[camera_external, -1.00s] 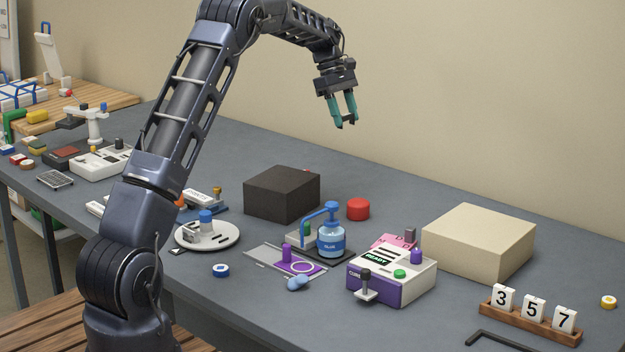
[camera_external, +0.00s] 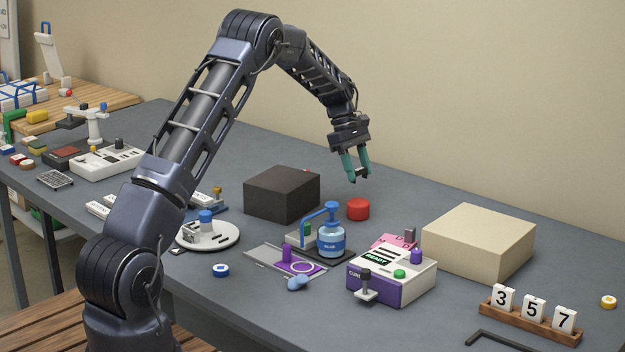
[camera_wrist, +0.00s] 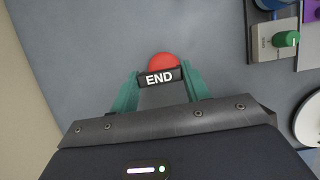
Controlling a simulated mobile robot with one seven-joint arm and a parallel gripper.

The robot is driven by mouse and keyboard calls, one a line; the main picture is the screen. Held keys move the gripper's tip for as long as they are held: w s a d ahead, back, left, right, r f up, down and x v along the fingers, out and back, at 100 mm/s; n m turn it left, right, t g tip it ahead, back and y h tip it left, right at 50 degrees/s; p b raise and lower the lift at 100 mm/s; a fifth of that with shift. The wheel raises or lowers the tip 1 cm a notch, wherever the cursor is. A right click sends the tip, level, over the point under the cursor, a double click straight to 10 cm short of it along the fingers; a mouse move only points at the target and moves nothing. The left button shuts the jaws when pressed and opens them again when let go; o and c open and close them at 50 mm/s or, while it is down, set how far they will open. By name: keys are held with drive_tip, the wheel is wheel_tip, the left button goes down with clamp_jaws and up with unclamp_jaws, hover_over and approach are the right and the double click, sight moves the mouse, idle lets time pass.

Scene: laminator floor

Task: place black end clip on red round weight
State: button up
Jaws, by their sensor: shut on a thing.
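The red round weight (camera_external: 358,209) stands on the grey table behind the blue pump bottle. My gripper (camera_external: 357,179) is above it, its teal fingers pointing down, with a gap between them and the weight. In the wrist view my gripper (camera_wrist: 160,82) is shut on the black end clip (camera_wrist: 160,77), which has white "END" lettering. The clip spans the two fingertips. Beyond it the red weight (camera_wrist: 163,61) shows, its lower part hidden by the clip. In the external view the clip is a small dark shape between the fingertips.
A dark block (camera_external: 282,194) stands left of the weight, and a large cream block (camera_external: 478,243) to the right. The blue pump bottle (camera_external: 331,240) and the white-purple device (camera_external: 392,275) stand in front. Bare table lies behind the weight.

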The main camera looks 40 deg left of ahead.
sight(361, 201)
drive_tip(key=shift+f, duration=2.7)
drive_tip(key=shift+f, duration=0.1)
drive_tip(key=o, duration=0.9)
drive_tip(key=shift+o, duration=0.2)
drive_tip(key=v, duration=1.2)
